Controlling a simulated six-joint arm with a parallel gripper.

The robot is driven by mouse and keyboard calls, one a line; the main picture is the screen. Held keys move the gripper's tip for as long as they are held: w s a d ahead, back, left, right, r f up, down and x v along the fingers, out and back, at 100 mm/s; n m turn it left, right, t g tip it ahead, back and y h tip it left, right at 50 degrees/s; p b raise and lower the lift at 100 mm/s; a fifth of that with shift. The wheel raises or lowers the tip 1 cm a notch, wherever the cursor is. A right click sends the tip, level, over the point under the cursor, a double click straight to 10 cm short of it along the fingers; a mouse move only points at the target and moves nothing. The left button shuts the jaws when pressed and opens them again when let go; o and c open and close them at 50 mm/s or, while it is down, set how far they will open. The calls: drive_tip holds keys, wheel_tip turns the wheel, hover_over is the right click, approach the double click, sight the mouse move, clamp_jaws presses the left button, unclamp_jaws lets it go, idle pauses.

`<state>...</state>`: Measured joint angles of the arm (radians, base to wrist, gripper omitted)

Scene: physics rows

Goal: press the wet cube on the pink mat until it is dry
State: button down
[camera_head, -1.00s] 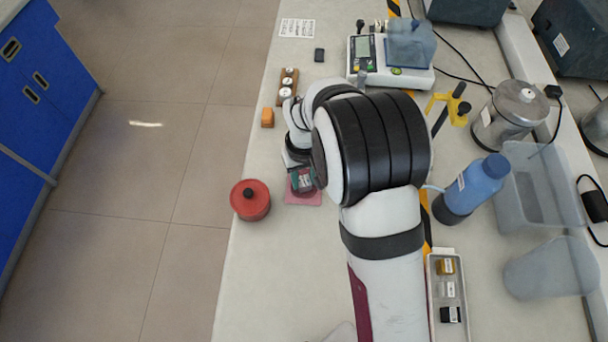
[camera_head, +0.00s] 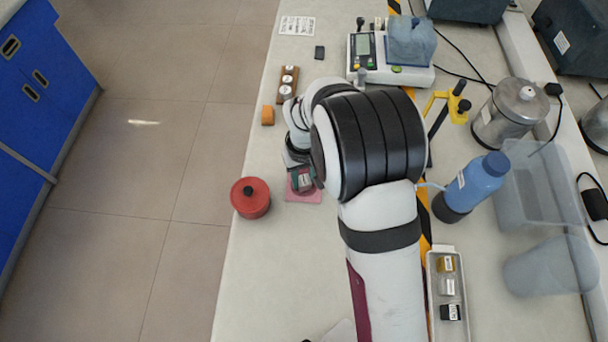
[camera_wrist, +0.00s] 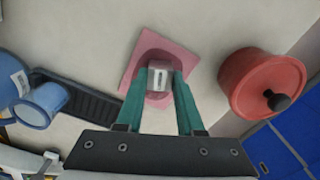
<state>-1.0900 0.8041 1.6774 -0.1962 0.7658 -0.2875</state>
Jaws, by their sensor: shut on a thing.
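My gripper (camera_wrist: 160,88) has teal fingers and is shut on a small grey-white cube (camera_wrist: 160,74) with a pale label marked in dark. The cube is over the pink mat (camera_wrist: 136,75), inside a darker pink patch around it. I cannot tell whether its underside touches the mat. In the head view the mat (camera_head: 312,197) lies flat on the bench below my gripper (camera_head: 301,181). There, my wrist and fingers hide most of the cube.
A red lidded pot (camera_head: 250,198) stands left of the mat near the bench edge. An orange block (camera_head: 267,115) and a wooden rack (camera_head: 288,84) are above the mat. A tray of small cubes (camera_head: 433,290), a blue bottle (camera_head: 482,180) and clear containers stand right.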

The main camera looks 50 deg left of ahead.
sight(304, 182)
idle(0.3)
drive_tip(key=shift+s+d+r, duration=0.25)
drive_tip(key=shift+r, duration=0.4)
drive_tip(key=shift+r, duration=2.55)
